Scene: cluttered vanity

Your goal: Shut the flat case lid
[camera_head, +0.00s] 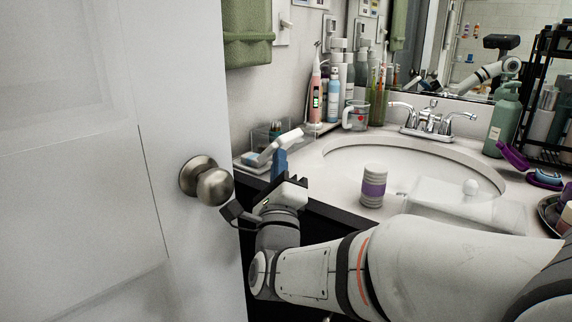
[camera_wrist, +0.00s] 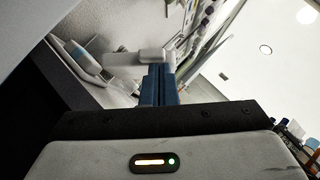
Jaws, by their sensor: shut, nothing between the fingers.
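A pale flat case (camera_head: 248,162) lies at the counter's left edge, by the wall. A white tilted piece, which looks like its raised lid (camera_head: 282,144), stands up beside it. In the wrist view the lid (camera_wrist: 138,58) shows as a pale block at my fingertips, and the case (camera_wrist: 84,62) lies to the left. My gripper (camera_head: 281,154) has blue fingers pressed together, with nothing between them; they also show in the wrist view (camera_wrist: 158,70). The fingertips are at or just in front of the lid; I cannot tell if they touch. The hinge is hidden.
A door with a round knob (camera_head: 214,186) stands close to the left of my wrist. A purple-banded jar (camera_head: 373,186) and a clear container (camera_head: 440,203) are on the counter near the sink (camera_head: 345,156). Bottles and a pink toothbrush (camera_head: 315,90) stand behind.

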